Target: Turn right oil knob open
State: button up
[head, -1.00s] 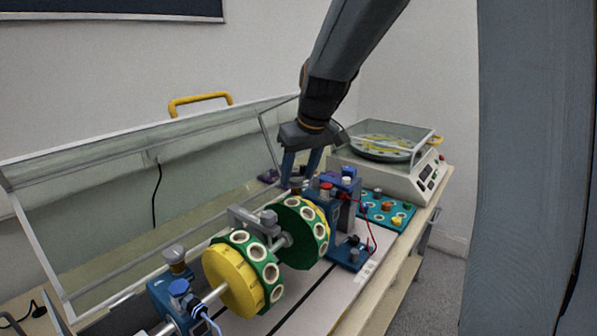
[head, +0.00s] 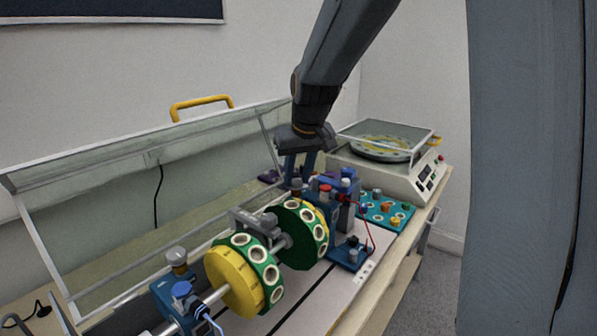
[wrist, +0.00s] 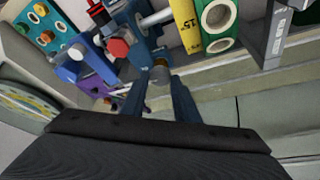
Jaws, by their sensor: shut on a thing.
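The right oil knob (head: 296,186) is a small brown-grey cylinder on top of the blue bearing block (head: 318,211) at the far end of the shaft. My gripper (head: 299,175) comes down on it from above. In the wrist view the knob (wrist: 158,76) sits between the two blue fingertips, and my gripper (wrist: 159,88) is shut on it. The fingers partly hide the knob. I cannot tell how far it is turned.
Two green and yellow discs (head: 235,281) sit on the shaft. The near blue block carries a similar knob (head: 177,258). A red cap (head: 325,190) and blue motor parts stand close to the gripper. A clear hinged cover (head: 110,165) stands open behind. A balance (head: 410,179) is at right.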

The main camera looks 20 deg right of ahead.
jog(key=m, duration=0.1)
jog(key=m+h, duration=0.1)
jog(key=m, duration=0.1)
jog(key=shift+a+h, duration=0.25)
jog(key=shift+h, duration=0.05)
jog(key=m+b, duration=0.1)
jog(key=m, duration=0.1)
jog(key=m+h+b, duration=0.1)
jog(key=m+b, duration=0.1)
jog(key=m, duration=0.1)
jog(key=shift+w+a+f+g+h, duration=0.1)
jog(key=shift+w+a+g+h, duration=0.1)
jog(key=shift+g+h, duration=0.1)
jog(key=m+g+h+b, duration=0.1)
jog(key=m+b, duration=0.1)
jog(key=m, duration=0.1)
jog(key=shift+w+a+m, duration=0.1)
jog(key=shift+m, duration=0.2)
jog(key=m, duration=0.2)
jog(key=m+g+b, duration=0.1)
jog(key=m, duration=0.1)
jog(key=shift+w+g+h, duration=0.15)
jog(key=shift+g+h, duration=0.15)
jog(key=shift+m, duration=0.3)
jog(key=o, duration=1.1)
jog(key=shift+c, duration=0.2)
jog(key=b+v, duration=0.1)
jog(key=v, duration=0.7)
